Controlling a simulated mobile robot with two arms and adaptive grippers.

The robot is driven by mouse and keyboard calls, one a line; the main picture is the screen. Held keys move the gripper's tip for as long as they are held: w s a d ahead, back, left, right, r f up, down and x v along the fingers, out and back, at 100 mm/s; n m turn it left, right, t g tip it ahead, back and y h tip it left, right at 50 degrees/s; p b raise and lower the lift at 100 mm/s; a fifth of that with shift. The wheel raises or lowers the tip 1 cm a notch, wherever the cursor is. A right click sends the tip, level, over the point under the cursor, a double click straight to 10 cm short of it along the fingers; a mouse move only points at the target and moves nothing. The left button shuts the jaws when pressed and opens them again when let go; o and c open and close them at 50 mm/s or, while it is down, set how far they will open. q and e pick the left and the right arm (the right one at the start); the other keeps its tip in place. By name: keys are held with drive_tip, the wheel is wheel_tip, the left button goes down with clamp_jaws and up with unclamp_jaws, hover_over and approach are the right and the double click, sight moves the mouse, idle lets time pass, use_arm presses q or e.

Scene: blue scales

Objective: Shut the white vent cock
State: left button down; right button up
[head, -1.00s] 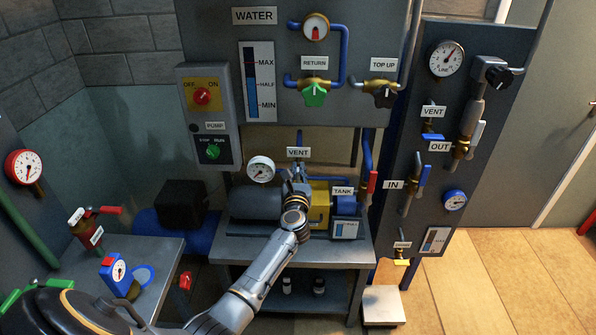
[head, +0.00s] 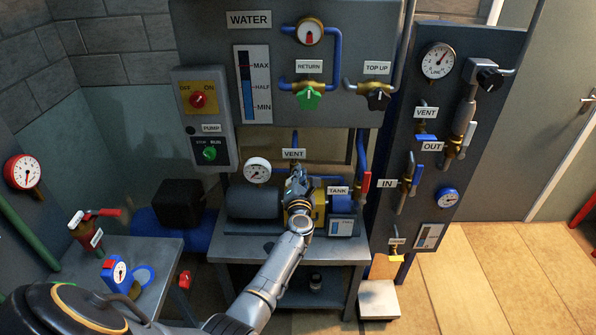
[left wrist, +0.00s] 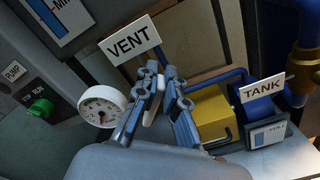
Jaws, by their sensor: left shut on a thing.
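My left gripper (head: 298,174) is at the pump bench just under the VENT label (head: 293,154). In the left wrist view its two fingers (left wrist: 162,78) stand close together, shut on the white vent cock (left wrist: 159,84). Only a little of the cock's white handle shows between the fingers; its body and angle are mostly hidden. A blue pipe (head: 295,139) rises behind the label. My right gripper is in neither view.
A round gauge (head: 257,170) stands left of the gripper and the TANK label (head: 338,190) to its right. A red-handled valve (head: 365,186) is farther right. A panel with VENT, OUT and IN cocks (head: 455,110) stands at the right.

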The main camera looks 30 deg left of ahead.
use_arm(q)
drive_tip(key=shift+w+d+f+m+p, duration=0.1)
drive_tip(key=shift+d+f+m+p, duration=0.2)
drive_tip(key=shift+m, duration=1.2)
drive_tip(key=shift+w+a+f+m+p, duration=0.1)
drive_tip(key=shift+f+m, duration=0.3)
drive_tip(key=shift+m, duration=1.1)
drive_tip(key=shift+w+d+f+m+p, duration=0.1)
drive_tip(key=shift+d+f+m+p, duration=0.2)
drive_tip(key=shift+m, duration=1.2)
drive_tip(key=shift+a+f, duration=0.1)
drive_tip(key=c, duration=1.4)
unclamp_jaws()
drive_tip(key=shift+s, duration=0.1)
drive_tip(key=v, duration=0.7)
drive_tip(key=shift+s, duration=0.2)
